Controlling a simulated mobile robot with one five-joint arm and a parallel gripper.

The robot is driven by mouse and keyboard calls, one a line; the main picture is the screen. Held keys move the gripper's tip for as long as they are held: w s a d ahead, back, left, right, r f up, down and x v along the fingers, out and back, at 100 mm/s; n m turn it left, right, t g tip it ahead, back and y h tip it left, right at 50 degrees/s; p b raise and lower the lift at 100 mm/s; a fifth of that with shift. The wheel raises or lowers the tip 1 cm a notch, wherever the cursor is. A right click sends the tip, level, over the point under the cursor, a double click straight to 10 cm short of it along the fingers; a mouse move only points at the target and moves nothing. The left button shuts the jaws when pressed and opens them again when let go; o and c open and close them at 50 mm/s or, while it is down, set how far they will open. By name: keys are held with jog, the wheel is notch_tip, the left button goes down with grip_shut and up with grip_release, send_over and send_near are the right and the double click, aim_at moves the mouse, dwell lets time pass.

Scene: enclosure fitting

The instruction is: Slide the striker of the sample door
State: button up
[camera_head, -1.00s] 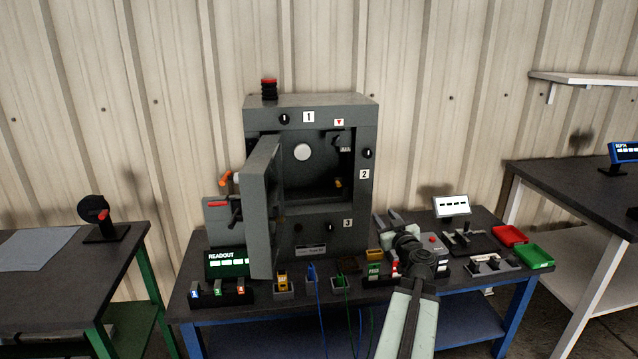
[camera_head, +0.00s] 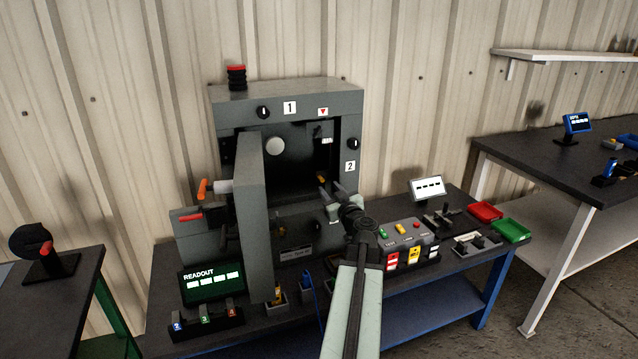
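The grey enclosure (camera_head: 285,97) stands on the bench with its sample door (camera_head: 252,215) swung open on the left side of the opening. The door shows nearly edge-on, with an orange-tipped handle (camera_head: 203,188) on its outer side. A small yellow-orange piece (camera_head: 321,179) shows at the lower right inside the opening. I cannot tell whether it is the striker. My gripper (camera_head: 334,190) is in front of the opening's lower right edge, close to that piece in the picture. Its fingers look spread, with nothing visible between them. The arm hides part of the lower front.
A readout (camera_head: 211,281) and a switch block (camera_head: 206,321) stand at the front left. A control box (camera_head: 406,240), a white display (camera_head: 426,188), red (camera_head: 484,211) and green (camera_head: 511,230) trays are on the right. A red-topped beacon (camera_head: 237,77) tops the enclosure.

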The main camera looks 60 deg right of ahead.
aim_at(323, 182)
jog(key=x, duration=0.6)
jog(key=shift+w, duration=0.1)
grip_shut()
dwell(1.1)
